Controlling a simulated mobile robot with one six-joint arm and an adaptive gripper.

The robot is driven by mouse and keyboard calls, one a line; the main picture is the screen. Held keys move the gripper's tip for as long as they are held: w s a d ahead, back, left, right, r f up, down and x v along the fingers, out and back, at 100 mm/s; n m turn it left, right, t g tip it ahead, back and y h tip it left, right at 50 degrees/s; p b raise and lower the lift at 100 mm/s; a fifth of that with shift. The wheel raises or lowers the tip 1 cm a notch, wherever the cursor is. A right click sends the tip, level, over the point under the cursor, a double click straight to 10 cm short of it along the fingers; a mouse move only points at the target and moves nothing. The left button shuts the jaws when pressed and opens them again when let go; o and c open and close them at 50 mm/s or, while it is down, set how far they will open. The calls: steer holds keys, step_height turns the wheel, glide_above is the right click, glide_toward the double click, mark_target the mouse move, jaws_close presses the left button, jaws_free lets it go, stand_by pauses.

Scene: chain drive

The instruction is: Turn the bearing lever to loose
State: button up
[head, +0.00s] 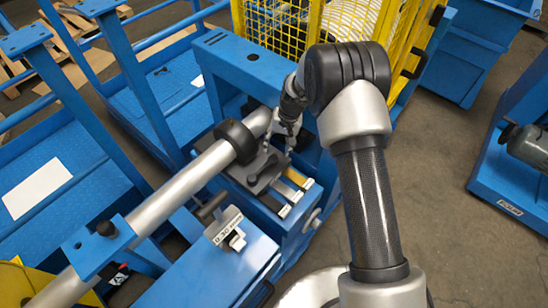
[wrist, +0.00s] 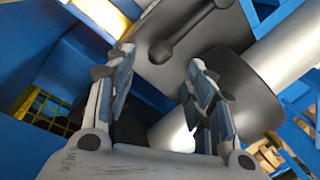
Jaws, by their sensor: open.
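The bearing lever (wrist: 190,30) shows in the wrist view as a dark bar with rounded ends. It lies on the top face of a grey bearing block (wrist: 150,75), slanting up to the right. My gripper (wrist: 160,64) is open and empty, its two fingers spread wide with the near end of the lever seen between and beyond the tips. I cannot tell how far apart they are. In the head view my gripper (head: 283,142) points down over the grey block (head: 246,172) on the blue machine. The lever is small there and partly hard to make out.
A silver shaft (head: 185,187) with a black collar (head: 236,142) runs beside the block. A 0.30 mm label stands on a small fixture (head: 225,228) in front. A yellow mesh guard (head: 275,25) rises behind. Open floor (head: 450,210) lies to the right.

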mark_target(274, 156)
steer(key=f, duration=0.3)
steer(key=a+f+b, duration=0.1)
steer(key=f, duration=0.2)
steer(key=shift+w+a+f, duration=0.1)
steer(key=shift+a+f, duration=0.1)
steer(key=shift+f, duration=0.1)
steer(key=shift+c, duration=0.6)
jaws_close()
